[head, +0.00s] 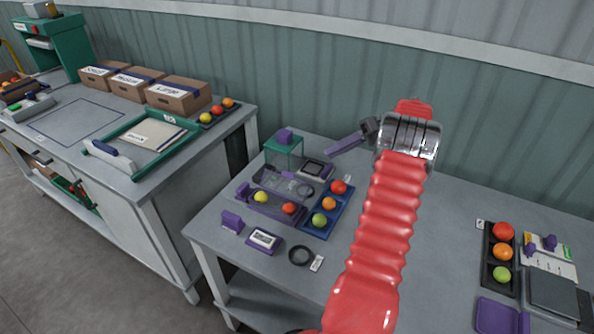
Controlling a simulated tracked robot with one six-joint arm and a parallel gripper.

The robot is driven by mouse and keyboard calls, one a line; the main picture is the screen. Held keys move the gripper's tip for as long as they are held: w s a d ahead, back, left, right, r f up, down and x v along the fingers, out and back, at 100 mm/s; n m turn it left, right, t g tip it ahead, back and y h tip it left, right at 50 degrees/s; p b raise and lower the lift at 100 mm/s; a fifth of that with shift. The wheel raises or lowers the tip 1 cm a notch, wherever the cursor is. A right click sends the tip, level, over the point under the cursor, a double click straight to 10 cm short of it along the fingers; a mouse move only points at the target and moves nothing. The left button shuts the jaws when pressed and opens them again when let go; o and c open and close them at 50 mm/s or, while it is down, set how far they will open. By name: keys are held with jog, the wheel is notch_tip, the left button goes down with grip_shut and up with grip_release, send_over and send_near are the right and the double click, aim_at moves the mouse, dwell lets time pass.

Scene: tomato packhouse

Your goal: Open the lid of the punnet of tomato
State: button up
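A low purple-edged punnet (272,213) sits on the right-hand table, with a yellow tomato (261,197) and a red tomato (289,208) showing at it. A clear panel with purple parts (283,182) lies along its far side. I cannot tell whether this is its lid, or whether the lid is open or shut. My gripper (342,146) is above and to the right of the punnet, apart from it, pointing left. Only a slim purple-grey part of it shows beyond the metal wrist, so its opening cannot be made out.
A blue tray (313,232) with several tomatoes stands right of the punnet. A green-framed clear box (283,158) stands behind it. A small display (263,239) and a black ring (301,255) lie in front. A black tray (487,277) holds tomatoes at right.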

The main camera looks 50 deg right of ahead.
send_near(285, 183)
jog(key=w+a, duration=0.3)
jog(key=shift+r, duration=0.1)
dwell(0.3)
jog(key=shift+c, duration=0.5)
grip_shut()
dwell(0.9)
